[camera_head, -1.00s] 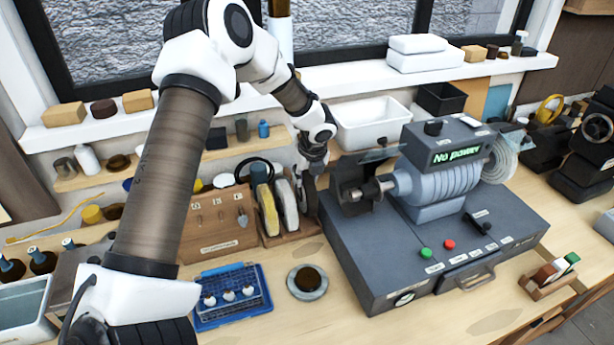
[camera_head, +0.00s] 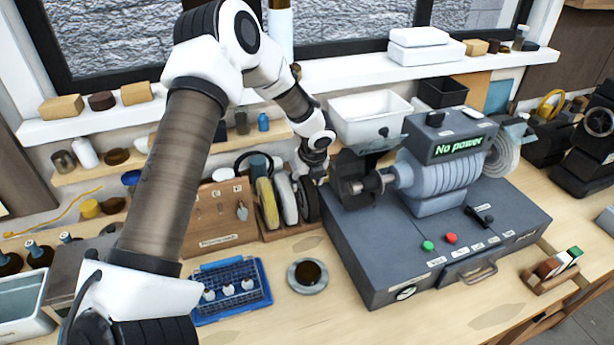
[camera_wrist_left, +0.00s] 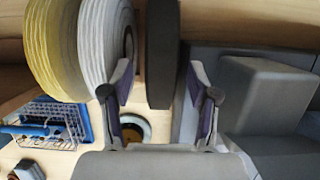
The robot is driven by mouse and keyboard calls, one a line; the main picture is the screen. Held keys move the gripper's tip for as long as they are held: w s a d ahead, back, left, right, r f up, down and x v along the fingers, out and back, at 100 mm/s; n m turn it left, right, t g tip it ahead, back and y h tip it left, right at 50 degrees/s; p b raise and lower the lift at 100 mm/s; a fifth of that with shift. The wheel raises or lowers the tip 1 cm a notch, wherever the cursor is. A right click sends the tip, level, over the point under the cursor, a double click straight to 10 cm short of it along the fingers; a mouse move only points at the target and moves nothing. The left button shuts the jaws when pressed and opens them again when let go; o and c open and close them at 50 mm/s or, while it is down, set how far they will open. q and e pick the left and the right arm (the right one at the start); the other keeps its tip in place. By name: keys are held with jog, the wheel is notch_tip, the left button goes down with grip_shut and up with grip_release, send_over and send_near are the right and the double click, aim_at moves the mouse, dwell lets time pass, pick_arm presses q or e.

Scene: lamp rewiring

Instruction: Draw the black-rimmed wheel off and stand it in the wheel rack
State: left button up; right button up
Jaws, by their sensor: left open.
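The black-rimmed wheel (camera_head: 307,198) stands upright at the right end of the wheel rack (camera_head: 290,231), beside a white wheel (camera_head: 287,200) and a yellow wheel (camera_head: 267,203). My left gripper (camera_head: 318,178) is just above and right of the dark wheel. In the left wrist view the open fingers (camera_wrist_left: 161,84) have the dark wheel's edge (camera_wrist_left: 162,50) between them, with gaps on both sides. The white wheel (camera_wrist_left: 105,45) is close to the left finger. The machine's spindle (camera_head: 372,184) shows bare. The wheel's foot is partly hidden. My right gripper is out of view.
The grey machine (camera_head: 440,180), its display reading "No power", stands close to the right of the rack. A blue tray (camera_head: 232,313) and a round dish (camera_head: 307,275) lie in front. A tool board (camera_head: 215,215) is left of the rack.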

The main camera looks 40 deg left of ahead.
pick_arm(q)
jog(key=shift+r, duration=0.1)
jog(key=v, duration=1.1)
jog(key=shift+d+r, duration=0.2)
jog(key=shift+r, duration=0.15)
jog(key=shift+s, duration=0.1)
